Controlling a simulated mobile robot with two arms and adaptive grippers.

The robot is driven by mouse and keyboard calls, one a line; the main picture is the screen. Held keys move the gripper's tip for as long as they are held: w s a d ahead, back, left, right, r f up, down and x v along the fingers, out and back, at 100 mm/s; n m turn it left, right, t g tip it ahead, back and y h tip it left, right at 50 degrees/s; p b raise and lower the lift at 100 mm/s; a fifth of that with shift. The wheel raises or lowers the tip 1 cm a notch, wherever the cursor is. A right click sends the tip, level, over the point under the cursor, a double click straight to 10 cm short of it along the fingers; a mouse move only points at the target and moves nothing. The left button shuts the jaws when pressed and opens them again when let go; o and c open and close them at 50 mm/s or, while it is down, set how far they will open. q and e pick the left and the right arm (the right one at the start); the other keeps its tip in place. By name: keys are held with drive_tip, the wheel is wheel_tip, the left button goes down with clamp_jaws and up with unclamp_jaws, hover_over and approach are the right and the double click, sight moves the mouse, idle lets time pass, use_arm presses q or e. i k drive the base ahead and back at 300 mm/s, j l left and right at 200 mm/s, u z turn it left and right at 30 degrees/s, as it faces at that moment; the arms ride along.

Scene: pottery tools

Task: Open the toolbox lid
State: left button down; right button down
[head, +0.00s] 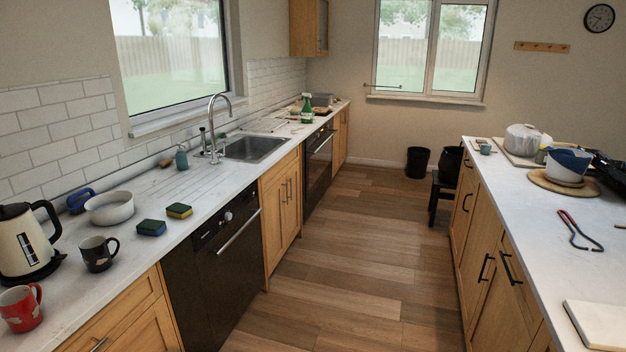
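I cannot make out a toolbox or its lid for certain in the head view. A dark, bulky object (611,172) on the right counter is cut off by the right edge, and I cannot tell what it is. A small grey box-like thing (322,100) stands at the far end of the left counter, too small to identify. Neither of my grippers is in view.
The left counter (205,207) holds a kettle (25,240), mugs, a white pan (110,208), sponges and a sink (253,148).

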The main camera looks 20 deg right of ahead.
sight(609, 170)
drive_tip(key=i+l+z, duration=0.25)
drive_tip(key=i+z, duration=0.55)
drive_tip(key=i, duration=0.25)
drive_tip(key=i+j+z, duration=0.1)
drive_tip(key=i+z, duration=0.3)
drive_tip(key=i, duration=0.15)
